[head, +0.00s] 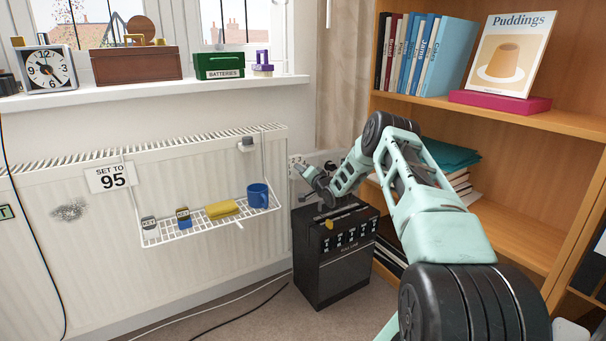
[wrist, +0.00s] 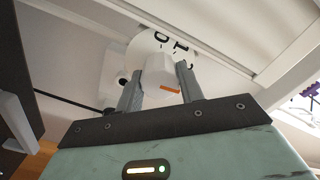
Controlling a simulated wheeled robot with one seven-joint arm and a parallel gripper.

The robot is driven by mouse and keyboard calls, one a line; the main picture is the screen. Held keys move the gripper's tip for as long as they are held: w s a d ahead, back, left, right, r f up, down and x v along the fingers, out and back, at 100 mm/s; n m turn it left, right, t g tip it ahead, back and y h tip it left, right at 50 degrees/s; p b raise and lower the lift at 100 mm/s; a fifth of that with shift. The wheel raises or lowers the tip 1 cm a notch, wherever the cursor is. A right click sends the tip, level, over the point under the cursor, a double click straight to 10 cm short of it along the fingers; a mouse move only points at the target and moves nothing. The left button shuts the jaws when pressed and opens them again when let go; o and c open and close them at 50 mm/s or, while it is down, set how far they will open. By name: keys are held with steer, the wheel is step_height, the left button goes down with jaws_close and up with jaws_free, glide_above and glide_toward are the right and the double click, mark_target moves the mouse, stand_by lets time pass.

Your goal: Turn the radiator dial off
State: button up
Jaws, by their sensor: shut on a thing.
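The radiator dial (wrist: 158,76) is a white knob with an orange mark on its near edge, seen in the wrist view. Behind it is a round white face (wrist: 163,42) with black characters, partly hidden by the knob. My gripper (wrist: 160,70) has one grey finger on each side of the knob and is shut on it. In the head view my gripper (head: 300,165) is at the right end of the white radiator (head: 80,260), where the dial is too small and covered to read.
A wire rack (head: 180,237) with a blue mug (head: 257,196) and a yellow sponge (head: 222,210) hangs on the radiator. A black box-shaped appliance (head: 333,275) stands under my gripper. A wooden bookcase (head: 545,130) is at right. A sign (head: 111,177) reads "SET TO 95".

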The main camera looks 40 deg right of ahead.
steer(key=n, duration=0.5)
steer(key=shift+f+n, duration=0.1)
steer(key=shift+n, duration=0.2)
steer(key=n+b, duration=0.1)
steer(key=n, duration=0.4)
steer(key=n+b, duration=0.1)
steer(key=n, duration=0.5)
steer(key=shift+b, duration=0.4)
steer(key=n+b, duration=0.1)
steer(key=n, duration=0.3)
steer(key=shift+n, duration=0.6)
steer(key=o, duration=1)
steer(key=shift+s, duration=0.1)
steer(key=p+v, duration=0.4)
steer(key=v, duration=1.3)
steer(key=shift+s, duration=0.2)
